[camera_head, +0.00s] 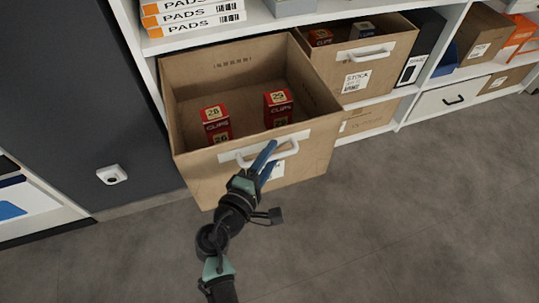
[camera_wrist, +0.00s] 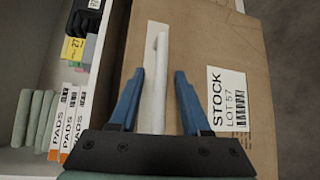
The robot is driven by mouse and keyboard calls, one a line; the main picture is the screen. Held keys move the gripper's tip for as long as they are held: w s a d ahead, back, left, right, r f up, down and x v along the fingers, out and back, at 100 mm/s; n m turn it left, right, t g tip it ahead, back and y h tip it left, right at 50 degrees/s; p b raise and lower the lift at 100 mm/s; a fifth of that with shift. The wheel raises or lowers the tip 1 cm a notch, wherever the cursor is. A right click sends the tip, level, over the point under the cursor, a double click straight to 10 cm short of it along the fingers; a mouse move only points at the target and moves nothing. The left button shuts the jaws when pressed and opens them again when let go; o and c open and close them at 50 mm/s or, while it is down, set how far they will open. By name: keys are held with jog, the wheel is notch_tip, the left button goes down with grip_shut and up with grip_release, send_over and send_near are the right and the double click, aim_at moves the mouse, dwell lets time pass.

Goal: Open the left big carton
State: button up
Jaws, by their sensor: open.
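The left big carton (camera_head: 205,177) is brown cardboard and juts out from the shelf, its open top showing two red clip boxes (camera_head: 216,124) (camera_head: 278,108) inside. A white bar handle (camera_head: 250,158) is on its front face. My gripper (camera_head: 269,148) is at that handle, with blue fingers. In the wrist view, my gripper (camera_wrist: 158,75) is open, with one finger on each side of the white handle (camera_wrist: 160,90) and gaps between. The carton front (camera_wrist: 195,50) fills much of that view, with a STOCK label (camera_wrist: 227,100) on it.
A second brown carton (camera_head: 330,72) with a white handle stands to the right on the shelf. White shelving (camera_head: 300,15) holds PADS boxes (camera_head: 192,15) above. A dark wall panel (camera_head: 60,90) with a white fixture (camera_head: 112,175) is at left. The grey floor (camera_head: 420,200) in front is clear.

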jog(key=p+v, duration=0.3)
jog(key=v, duration=1)
jog(key=shift+w, duration=0.1)
